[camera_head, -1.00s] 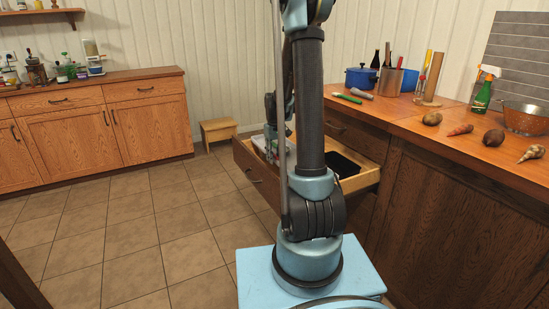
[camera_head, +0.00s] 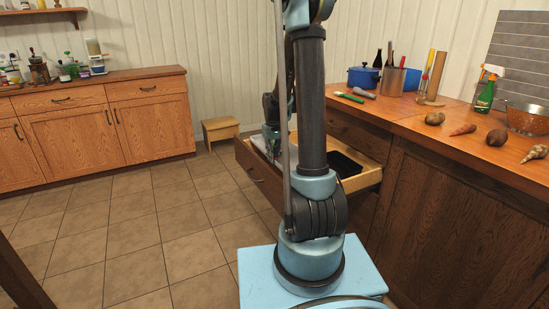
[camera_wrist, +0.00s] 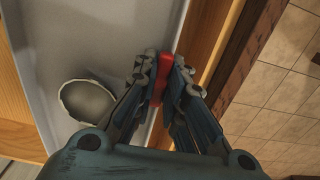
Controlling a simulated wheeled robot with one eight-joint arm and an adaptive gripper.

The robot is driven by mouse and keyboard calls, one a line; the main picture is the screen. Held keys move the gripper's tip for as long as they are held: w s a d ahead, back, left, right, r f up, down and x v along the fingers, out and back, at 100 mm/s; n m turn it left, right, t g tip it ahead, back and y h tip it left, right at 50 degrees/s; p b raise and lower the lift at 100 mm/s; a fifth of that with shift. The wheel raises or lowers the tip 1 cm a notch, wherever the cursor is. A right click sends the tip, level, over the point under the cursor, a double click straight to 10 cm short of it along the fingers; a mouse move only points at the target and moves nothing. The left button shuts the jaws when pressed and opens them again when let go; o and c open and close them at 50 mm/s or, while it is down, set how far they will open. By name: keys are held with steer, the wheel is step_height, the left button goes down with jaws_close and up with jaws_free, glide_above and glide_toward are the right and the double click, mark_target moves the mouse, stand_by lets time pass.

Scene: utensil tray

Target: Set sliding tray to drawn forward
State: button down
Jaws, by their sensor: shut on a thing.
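The sliding tray (camera_wrist: 75,45) is a pale grey, shallow tray inside an open wooden drawer (camera_head: 362,181). In the wrist view it lies to the left of my gripper, with its edge along the drawer's wooden wall (camera_wrist: 208,42). A red tab (camera_wrist: 158,88) stands at that edge. My gripper (camera_wrist: 161,76) is shut on the red tab, one finger on each side. In the head view my arm hides most of the tray and the gripper.
A round metal bowl-like thing (camera_wrist: 86,102) lies in the tray. A black insert (camera_head: 343,163) sits in the drawer's right part. The counter (camera_head: 420,110) on the right holds a blue pot (camera_head: 362,77) and several other items. Tiled floor (camera_head: 140,230) is clear to the left.

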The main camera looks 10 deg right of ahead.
steer(key=c, duration=1.6)
jaws_free()
steer(key=shift+s+a, duration=0.1)
steer(key=shift+a, duration=0.15)
steer(key=shift+c, duration=0.2)
steer(key=shift+d, duration=0.1)
steer(key=shift+r, duration=0.2)
step_height(320, 180, up, 12)
steer(key=shift+f, duration=0.25)
